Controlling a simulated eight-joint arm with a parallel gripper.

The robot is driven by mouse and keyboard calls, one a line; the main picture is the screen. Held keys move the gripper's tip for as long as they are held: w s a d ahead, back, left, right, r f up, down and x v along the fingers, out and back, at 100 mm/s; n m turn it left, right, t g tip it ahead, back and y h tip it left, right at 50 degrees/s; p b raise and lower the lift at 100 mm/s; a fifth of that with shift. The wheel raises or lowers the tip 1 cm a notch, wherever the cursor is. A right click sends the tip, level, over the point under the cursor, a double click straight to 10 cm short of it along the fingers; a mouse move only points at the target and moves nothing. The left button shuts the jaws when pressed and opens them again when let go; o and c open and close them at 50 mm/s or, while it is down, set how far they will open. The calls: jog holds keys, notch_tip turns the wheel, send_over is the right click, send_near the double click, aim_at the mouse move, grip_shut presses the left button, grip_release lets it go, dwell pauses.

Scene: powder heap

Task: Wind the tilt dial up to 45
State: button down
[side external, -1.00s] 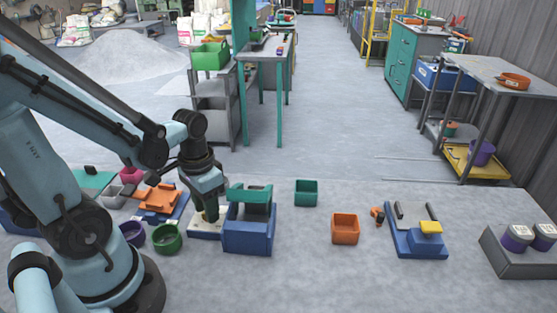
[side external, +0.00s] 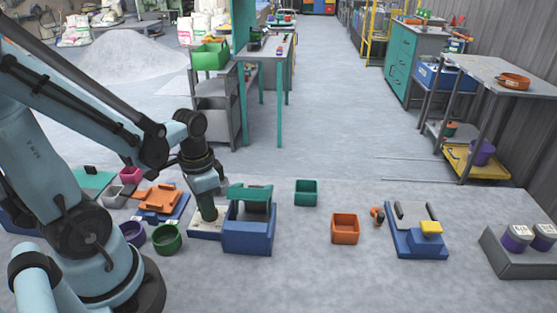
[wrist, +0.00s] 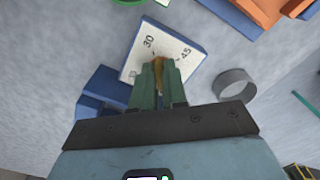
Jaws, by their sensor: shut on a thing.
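The tilt dial is a white plate (wrist: 190,62) on a blue base, with printed marks including 30 and 45. In the side view the plate (side external: 203,233) lies at the left foot of a blue box (side external: 247,238) with a teal top. My gripper (wrist: 159,72), with green fingers, is shut on the brownish dial knob (wrist: 160,65) at the plate. The knob shows between the fingertips, below and between the 30 and 45 marks in the wrist view. The fingers hide much of the dial, so the exact reading cannot be told.
A green bowl (side external: 167,237) and a purple bowl (side external: 132,233) stand left of the dial, with an orange piece (side external: 158,200) behind. A teal bin (side external: 306,192) and an orange bin (side external: 345,229) stand to the right. A grey ring (wrist: 236,84) lies near the plate.

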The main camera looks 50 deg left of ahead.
jog(key=m, duration=0.7)
jog(key=shift+w+a, duration=0.1)
jog(key=shift+a, duration=0.05)
jog(key=m, duration=0.6)
jog(key=shift+w+a, duration=0.1)
jog(key=shift+m, duration=0.4)
jog(key=c, duration=1.2)
grip_release()
jog(key=shift+o, duration=0.2)
jog(key=shift+r, duration=0.1)
notch_tip(320, 180, up, 12)
jog(key=shift+f, duration=0.2)
